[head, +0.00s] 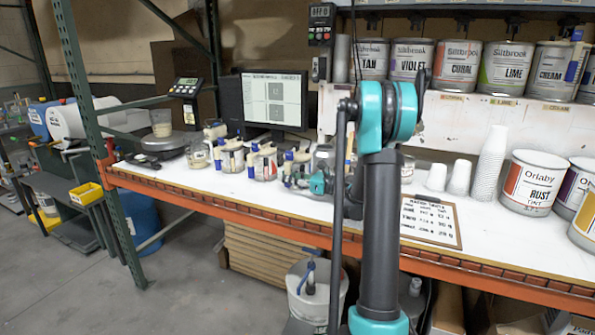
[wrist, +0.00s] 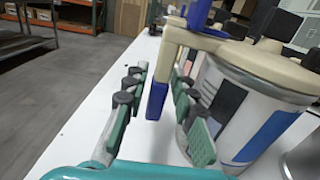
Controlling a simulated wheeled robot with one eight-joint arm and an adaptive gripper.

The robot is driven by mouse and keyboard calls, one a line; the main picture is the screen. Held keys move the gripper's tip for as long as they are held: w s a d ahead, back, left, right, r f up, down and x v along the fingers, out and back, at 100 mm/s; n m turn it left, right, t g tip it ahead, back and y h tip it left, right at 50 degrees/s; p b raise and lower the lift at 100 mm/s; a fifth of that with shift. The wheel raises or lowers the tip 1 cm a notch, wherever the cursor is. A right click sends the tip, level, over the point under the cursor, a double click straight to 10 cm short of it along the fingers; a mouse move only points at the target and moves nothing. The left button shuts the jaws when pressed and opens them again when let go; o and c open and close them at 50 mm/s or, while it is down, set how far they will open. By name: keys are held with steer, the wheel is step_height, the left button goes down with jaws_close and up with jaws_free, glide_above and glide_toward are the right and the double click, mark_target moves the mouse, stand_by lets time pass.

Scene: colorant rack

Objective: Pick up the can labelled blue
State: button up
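Several small cans with beige lids and blue handles stand in a row on the white bench. No label reading blue is legible on them. In the wrist view, a can (wrist: 238,105) with a beige lid and a dark and blue printed label stands just right of my gripper (wrist: 157,112). Its beige and blue handle (wrist: 157,98) hangs between my open fingers, with gaps visible at both sides. In the head view, my gripper (head: 320,184) is low over the bench by the right end of the row, beside a can (head: 297,170). My arm partly hides that area.
Other cans (head: 231,158) stand close by on the left, with a monitor (head: 275,100) behind. Stacked paper cups (head: 490,160), a clipboard (head: 430,221) and large paint cans (head: 533,182) are to the right. The orange bench edge (head: 240,208) runs along the front.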

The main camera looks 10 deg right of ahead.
steer(key=shift+c, duration=0.6)
jaws_close()
steer(key=shift+r, duration=0.1)
